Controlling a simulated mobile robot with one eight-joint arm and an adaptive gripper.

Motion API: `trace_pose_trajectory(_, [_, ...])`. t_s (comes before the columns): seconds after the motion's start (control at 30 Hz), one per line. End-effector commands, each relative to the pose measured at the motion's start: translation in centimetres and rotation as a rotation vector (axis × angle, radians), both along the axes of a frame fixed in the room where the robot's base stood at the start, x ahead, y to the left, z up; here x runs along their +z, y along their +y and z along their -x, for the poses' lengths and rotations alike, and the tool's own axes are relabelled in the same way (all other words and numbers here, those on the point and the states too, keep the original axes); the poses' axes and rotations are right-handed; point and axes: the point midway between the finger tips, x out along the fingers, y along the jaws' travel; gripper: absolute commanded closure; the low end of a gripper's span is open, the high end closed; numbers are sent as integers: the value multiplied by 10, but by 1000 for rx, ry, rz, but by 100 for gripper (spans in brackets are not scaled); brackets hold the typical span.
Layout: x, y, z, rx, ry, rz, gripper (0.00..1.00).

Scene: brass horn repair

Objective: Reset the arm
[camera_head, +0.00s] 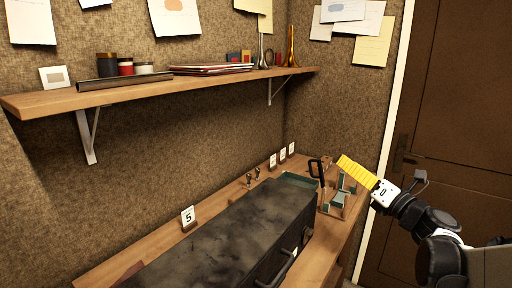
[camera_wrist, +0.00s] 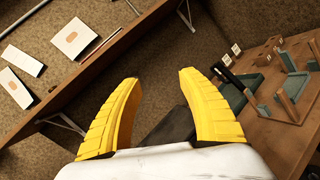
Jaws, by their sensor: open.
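My gripper (camera_head: 345,161) has yellow ribbed fingers on a white wrist marked "0". In the head view it is at the right, raised above the far right end of the workbench (camera_head: 320,262), and points left toward the wall. In the wrist view my gripper (camera_wrist: 181,80) shows both fingers spread apart with nothing between them. Beyond the gap are the brown wall and, lower down, a dark surface partly hidden by my wrist.
A wooden shelf (camera_head: 200,88) on brackets holds jars, papers and horn pieces. A long dark case (camera_head: 215,240) lies on the bench. A wooden rack (camera_head: 340,195) stands under my gripper, near a black handle (camera_head: 317,170). A number 5 card (camera_head: 188,217) stands behind the case. A brown door (camera_head: 450,110) is at right.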

Motion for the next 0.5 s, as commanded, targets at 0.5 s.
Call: trace_pose_trajectory(0.5, [-83, 0, 178, -780, 638, -1996, 53])
